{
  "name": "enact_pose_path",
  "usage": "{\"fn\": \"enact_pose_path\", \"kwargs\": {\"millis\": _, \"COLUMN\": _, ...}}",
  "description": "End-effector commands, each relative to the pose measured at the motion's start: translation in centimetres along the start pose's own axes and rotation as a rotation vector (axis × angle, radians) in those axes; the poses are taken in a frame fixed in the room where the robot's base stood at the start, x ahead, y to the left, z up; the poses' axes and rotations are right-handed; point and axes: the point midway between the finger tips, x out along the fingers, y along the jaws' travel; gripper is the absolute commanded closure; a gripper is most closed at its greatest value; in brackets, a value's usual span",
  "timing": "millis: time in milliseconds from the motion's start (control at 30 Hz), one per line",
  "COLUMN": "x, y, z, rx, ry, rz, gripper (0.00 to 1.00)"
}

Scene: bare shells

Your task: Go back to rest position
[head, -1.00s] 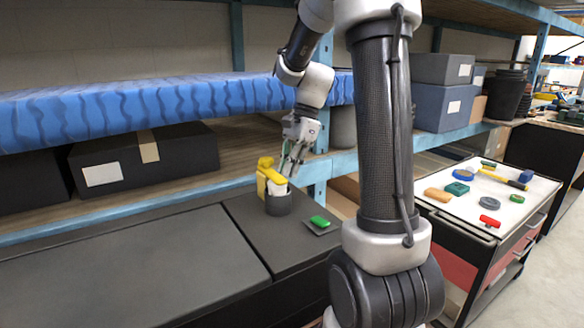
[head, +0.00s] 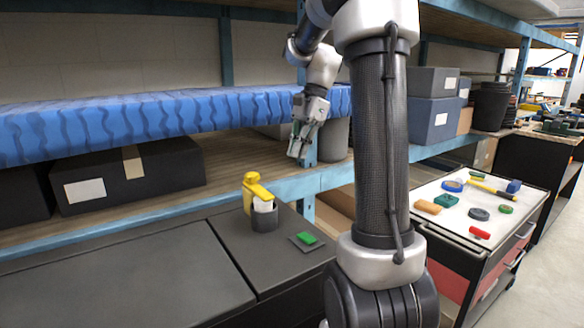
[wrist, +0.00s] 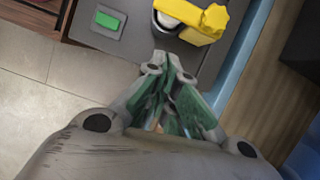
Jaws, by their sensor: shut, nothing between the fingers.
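My gripper (head: 296,156) is shut and empty. In the head view it hangs in front of the shelf, above and to the right of a dark grey cup (head: 265,219) on the dark cabinet top. In the wrist view my gripper (wrist: 161,60) points toward the cabinet edge, with the fingertips together.
A green block (head: 307,238) lies on a small dark pad. A wheeled cart (head: 450,238) with several small tools stands at right. The blue-edged shelf (head: 240,196) holds dark boxes (head: 130,175) and a grey bin (head: 334,140). The left cabinet top (head: 110,275) is clear.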

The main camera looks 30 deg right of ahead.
Motion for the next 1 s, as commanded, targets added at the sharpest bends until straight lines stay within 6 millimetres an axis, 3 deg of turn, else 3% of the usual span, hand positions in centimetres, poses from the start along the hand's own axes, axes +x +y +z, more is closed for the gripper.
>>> {"fn": "enact_pose_path", "kwargs": {"millis": 367, "x": -1.1, "y": 0.1, "z": -0.1, "rx": -0.024, "ry": 0.001, "rz": 0.000, "gripper": 1.00}}
{"fn": "enact_pose_path", "kwargs": {"millis": 500, "x": -0.9, "y": -0.5, "z": -0.9, "rx": -0.162, "ry": 0.036, "rz": -0.023, "gripper": 1.00}}
{"fn": "enact_pose_path", "kwargs": {"millis": 567, "x": 0.2, "y": 0.0, "z": -1.7, "rx": -0.250, "ry": 0.057, "rz": -0.011, "gripper": 1.00}}
{"fn": "enact_pose_path", "kwargs": {"millis": 667, "x": 1.9, "y": 2.2, "z": -2.5, "rx": -0.434, "ry": 0.115, "rz": 0.013, "gripper": 1.00}}
{"fn": "enact_pose_path", "kwargs": {"millis": 1000, "x": 4.2, "y": 11.3, "z": 2.0, "rx": -1.071, "ry": 0.364, "rz": 0.082, "gripper": 1.00}}
